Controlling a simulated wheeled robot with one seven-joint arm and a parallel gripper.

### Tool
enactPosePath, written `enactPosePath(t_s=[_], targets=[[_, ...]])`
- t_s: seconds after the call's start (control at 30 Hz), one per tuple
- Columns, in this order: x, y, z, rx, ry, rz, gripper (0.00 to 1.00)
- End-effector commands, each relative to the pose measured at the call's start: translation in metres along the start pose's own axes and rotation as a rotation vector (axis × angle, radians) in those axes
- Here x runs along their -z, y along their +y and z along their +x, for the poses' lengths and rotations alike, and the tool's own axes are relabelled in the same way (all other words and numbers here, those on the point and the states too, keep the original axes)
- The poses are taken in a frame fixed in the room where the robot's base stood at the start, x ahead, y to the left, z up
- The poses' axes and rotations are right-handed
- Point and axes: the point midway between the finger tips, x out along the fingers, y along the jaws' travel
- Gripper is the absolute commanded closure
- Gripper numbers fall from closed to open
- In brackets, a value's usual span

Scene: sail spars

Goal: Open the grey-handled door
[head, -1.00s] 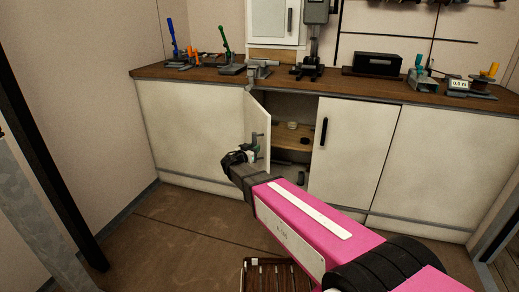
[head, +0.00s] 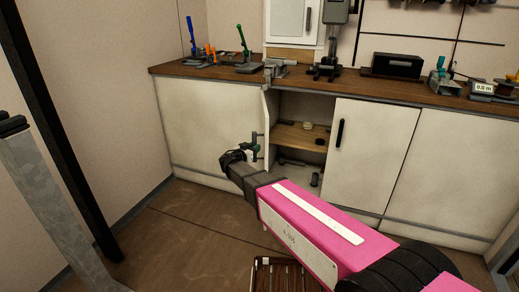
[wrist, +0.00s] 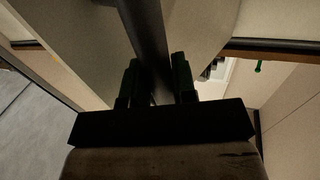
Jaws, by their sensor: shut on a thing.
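The grey-handled door (head: 268,108) is a white lower cabinet door under the workbench. It stands swung well out and shows almost edge-on in the head view. Its grey bar handle (wrist: 148,35) runs between the two dark green fingers of my gripper (wrist: 155,80) in the wrist view, and the gripper is shut on it. In the head view my gripper (head: 252,150) is at the door's outer edge, partly hidden by my pink arm. The open cabinet shows a wooden shelf (head: 292,138) with small round items on it.
A closed white door with a black handle (head: 365,150) is right of the opening. The wooden worktop (head: 215,75) carries tools and a black box (head: 398,66). A slatted tray (head: 275,275) lies on the floor under my arm. The floor left of my arm is clear.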

Motion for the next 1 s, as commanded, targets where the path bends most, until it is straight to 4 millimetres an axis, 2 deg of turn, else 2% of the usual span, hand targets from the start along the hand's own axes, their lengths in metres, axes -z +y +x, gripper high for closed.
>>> enactPosePath(t_s=[0.4, 0.73, 0.77, 0.83, 1.0], targets=[[0.000, -0.031, -0.020, 0.000, 0.000, 0.000, 0.95], [0.000, -0.032, -0.023, -0.002, -0.001, 0.000, 0.95], [0.000, -0.032, -0.023, -0.002, -0.001, 0.000, 0.68], [0.000, -0.032, -0.023, -0.002, -0.001, 0.000, 0.45], [0.000, -0.033, -0.022, -0.001, 0.000, 0.000, 0.45]])
